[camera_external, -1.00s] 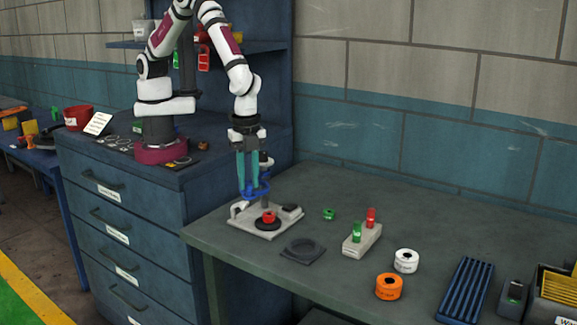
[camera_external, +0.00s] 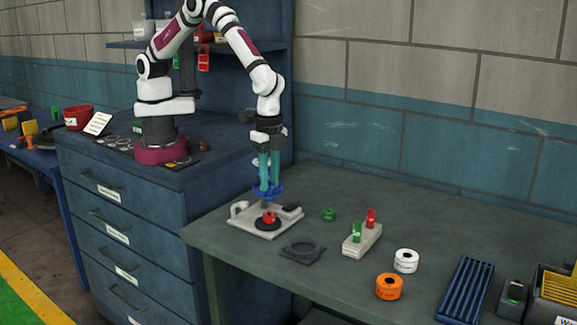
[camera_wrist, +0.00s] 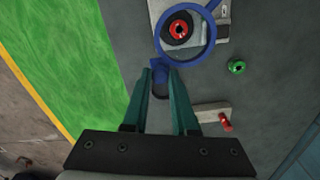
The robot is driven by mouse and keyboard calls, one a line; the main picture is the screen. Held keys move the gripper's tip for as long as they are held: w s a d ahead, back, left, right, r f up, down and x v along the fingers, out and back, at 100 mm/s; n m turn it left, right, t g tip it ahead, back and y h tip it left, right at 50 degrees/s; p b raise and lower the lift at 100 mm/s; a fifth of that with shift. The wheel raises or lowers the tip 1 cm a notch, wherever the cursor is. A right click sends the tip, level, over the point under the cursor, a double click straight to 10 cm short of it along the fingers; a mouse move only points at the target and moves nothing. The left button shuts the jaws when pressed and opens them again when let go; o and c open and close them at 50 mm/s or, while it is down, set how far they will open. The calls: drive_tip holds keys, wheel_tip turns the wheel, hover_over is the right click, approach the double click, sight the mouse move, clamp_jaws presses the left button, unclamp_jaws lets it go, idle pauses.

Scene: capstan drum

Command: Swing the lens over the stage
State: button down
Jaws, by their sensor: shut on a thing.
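The lens is a blue ring on an arm (camera_external: 268,191), held above the pale base plate (camera_external: 240,226). The stage is a black disc (camera_external: 268,225) with a red piece (camera_external: 268,215) on it, on that plate. In the wrist view the lens rim (camera_wrist: 213,30) encircles the red piece (camera_wrist: 179,29) and black disc, with the red piece slightly left of the ring's centre. My gripper (camera_external: 268,186) has teal fingers pointing down at the lens. In the wrist view my gripper (camera_wrist: 160,78) is shut on the lens's blue handle (camera_wrist: 160,88), partly hidden between the fingers.
A dark square pad (camera_external: 302,250) lies in front of the base plate. A green ring (camera_external: 329,214), a pale block with green and red pegs (camera_external: 362,239), a white roll (camera_external: 406,261) and an orange roll (camera_external: 389,287) are to the right. The table between them is clear.

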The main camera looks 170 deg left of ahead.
drive_tip(key=shift+a, duration=0.15)
drive_tip(key=c, duration=0.7)
unclamp_jaws()
wheel_tip(320, 180, up, 16)
drive_tip(key=shift+f, duration=0.1)
